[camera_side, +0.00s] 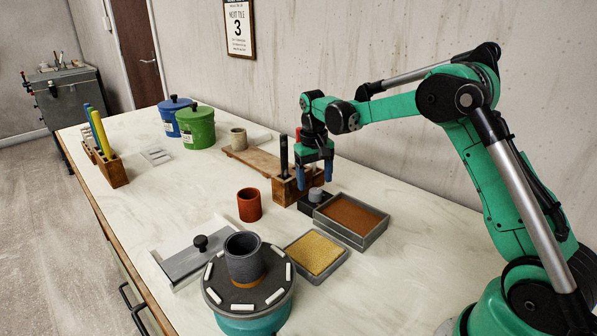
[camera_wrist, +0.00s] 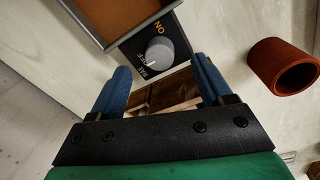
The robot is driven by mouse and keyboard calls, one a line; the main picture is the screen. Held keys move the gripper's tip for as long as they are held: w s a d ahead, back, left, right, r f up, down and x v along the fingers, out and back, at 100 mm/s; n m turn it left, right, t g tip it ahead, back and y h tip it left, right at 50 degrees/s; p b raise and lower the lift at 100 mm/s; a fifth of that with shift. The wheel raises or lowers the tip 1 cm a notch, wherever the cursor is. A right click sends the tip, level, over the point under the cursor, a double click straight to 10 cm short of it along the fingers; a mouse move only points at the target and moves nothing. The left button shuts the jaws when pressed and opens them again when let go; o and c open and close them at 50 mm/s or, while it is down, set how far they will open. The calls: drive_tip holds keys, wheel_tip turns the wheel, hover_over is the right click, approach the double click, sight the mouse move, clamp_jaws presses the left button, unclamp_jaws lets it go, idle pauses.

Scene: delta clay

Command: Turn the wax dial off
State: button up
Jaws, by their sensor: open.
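The wax dial (camera_side: 316,195) is a grey round knob on a small black box beside the grey tray of brown material. In the wrist view the knob (camera_wrist: 159,54) has "ON" lettering on one side and smaller lettering opposite. A pale mark shows on the knob, but I cannot tell for sure which way it points. My gripper (camera_side: 314,177) is open and empty, with its blue fingers pointing down just above the dial. In the wrist view the fingers show on both sides below the knob, apparently apart from it.
The brown-filled tray (camera_side: 372,235) adjoins the dial box. A wooden tool block (camera_side: 291,190) stands close behind, with dark upright tools. A red cup (camera_side: 249,205) stands to the left. A yellow tray (camera_side: 338,264) and a turntable (camera_side: 216,292) with a grey pot are in front.

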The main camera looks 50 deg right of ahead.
sight(313, 193)
drive_tip(key=r, duration=0.1)
drive_tip(key=a+r, duration=0.1)
drive_tip(key=r, duration=0.1)
drive_tip(key=shift+s+r, duration=0.15)
drive_tip(key=shift+r, duration=0.05)
drive_tip(key=s+a+r+n+t, duration=0.35)
drive_tip(key=s+a+r, duration=0.25)
drive_tip(key=s+a, duration=0.2)
drive_tip(key=s+a+f+t, duration=0.2)
drive_tip(key=s+a+t, duration=0.2)
drive_tip(key=s, duration=0.3)
drive_tip(key=w+a+r+n+g+y, duration=0.3)
drive_tip(key=a+r+n+g, duration=0.3)
drive_tip(key=a+n, duration=0.4)
drive_tip(key=w+r+n, duration=0.1)
drive_tip(key=n, duration=0.3)
drive_tip(key=shift+w+y, duration=0.3)
drive_tip(key=shift+d, duration=0.1)
drive_tip(key=s+d+f+m+t+h, duration=0.3)
drive_tip(key=d+f+m, duration=0.4)
drive_tip(key=m, duration=0.6)
drive_tip(key=s+d+t, duration=0.1)
drive_tip(key=d+t, duration=0.1)
drive_tip(key=shift+d+f+t, duration=0.15)
drive_tip(key=shift+d+t, duration=0.2)
